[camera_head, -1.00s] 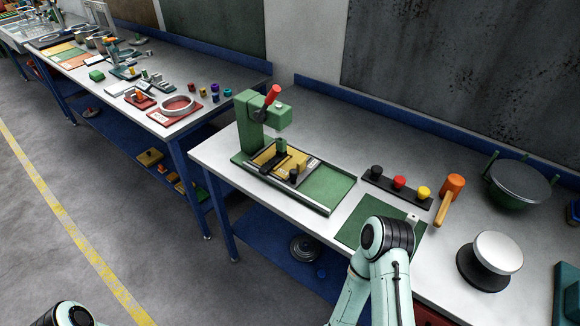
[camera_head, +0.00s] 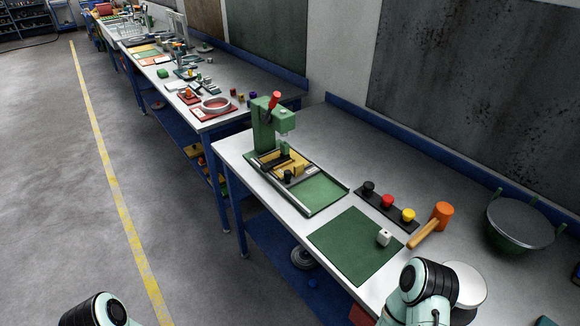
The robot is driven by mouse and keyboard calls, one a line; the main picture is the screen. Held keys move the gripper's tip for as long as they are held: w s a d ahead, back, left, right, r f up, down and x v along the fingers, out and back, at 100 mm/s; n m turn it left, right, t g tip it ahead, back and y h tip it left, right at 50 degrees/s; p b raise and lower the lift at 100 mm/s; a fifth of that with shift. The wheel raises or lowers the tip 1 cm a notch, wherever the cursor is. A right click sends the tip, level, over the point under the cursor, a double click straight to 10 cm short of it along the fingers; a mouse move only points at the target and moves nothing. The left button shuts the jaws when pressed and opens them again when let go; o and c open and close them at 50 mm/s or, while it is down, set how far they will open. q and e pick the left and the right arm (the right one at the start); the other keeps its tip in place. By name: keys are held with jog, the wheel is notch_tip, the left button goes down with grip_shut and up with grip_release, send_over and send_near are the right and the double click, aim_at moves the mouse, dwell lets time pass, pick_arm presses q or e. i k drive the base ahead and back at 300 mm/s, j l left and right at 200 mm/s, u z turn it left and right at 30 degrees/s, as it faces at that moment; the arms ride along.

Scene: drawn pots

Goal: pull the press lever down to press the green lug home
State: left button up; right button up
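The green press (camera_head: 265,130) stands at the left end of the near bench. Its lever has a red knob (camera_head: 275,97) and points up. Under the press head is a yellow fixture (camera_head: 296,166) with dark parts, on a base with a green plate (camera_head: 321,192). I cannot pick out the green lug for certain among the small parts under the head. Only part of my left arm shows at the bottom left edge and part of my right arm at the bottom right; neither gripper is in view. Nothing of mine touches the press.
A black strip (camera_head: 375,203) carries black, red and yellow knobs. An orange mallet (camera_head: 440,217), a green pot (camera_head: 519,222) and a white-topped round thing (camera_head: 468,284) stand to the right. A second bench with several items lies behind left.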

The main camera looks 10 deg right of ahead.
aim_at(266, 117)
jog(key=k+l, duration=0.35)
jog(key=l, duration=0.25)
jog(key=i+j+z, duration=0.1)
jog(key=j+z, duration=0.15)
jog(key=j, duration=0.5)
jog(key=j+z, duration=0.25)
jog(key=j, duration=0.45)
jog(key=j+z, duration=0.25)
jog(key=j, duration=0.5)
jog(key=k+j+z, duration=0.25)
jog(key=j, duration=0.5)
jog(key=i+j, duration=0.2)
jog(key=j, duration=0.15)
jog(key=i+j+z, duration=0.2)
jog(key=i+j, duration=0.2)
jog(key=j, duration=0.25)
jog(key=i+j, duration=0.15)
jog(key=j, duration=0.25)
jog(key=i+j+z, duration=0.1)
jog(key=j, duration=0.25)
jog(key=i+j, duration=0.25)
jog(key=j+z, duration=0.05)
jog(key=j, duration=0.05)
